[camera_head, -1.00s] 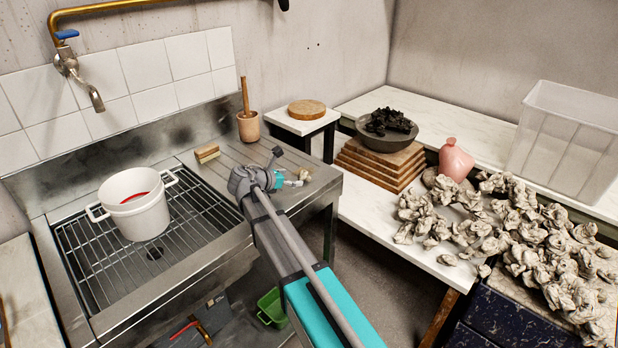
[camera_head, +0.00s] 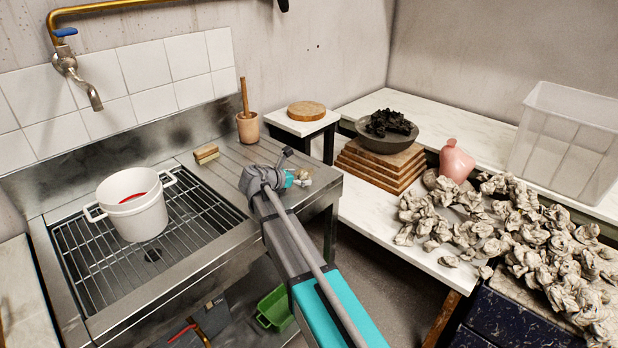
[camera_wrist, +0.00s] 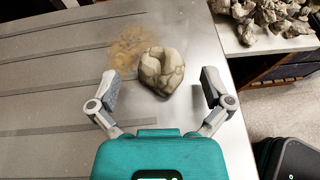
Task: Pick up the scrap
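The scrap (camera_wrist: 161,71) is a lumpy beige clay piece on the ribbed steel drainboard, close to its right edge. In the wrist view it lies between and just beyond the fingertips of my gripper (camera_wrist: 158,88), which is open and empty. The fingers look apart from it on both sides. In the head view my gripper (camera_head: 297,178) is over the right end of the drainboard, and the scrap (camera_head: 305,174) shows only in small part behind it.
A white pot (camera_head: 133,204) stands on the sink grate, left of my arm. A sponge or brush (camera_head: 206,153) and a mortar with pestle (camera_head: 248,127) stand at the drainboard's back. Crumpled clay scraps (camera_head: 520,225) cover the right table. A brownish smear (camera_wrist: 128,47) marks the steel.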

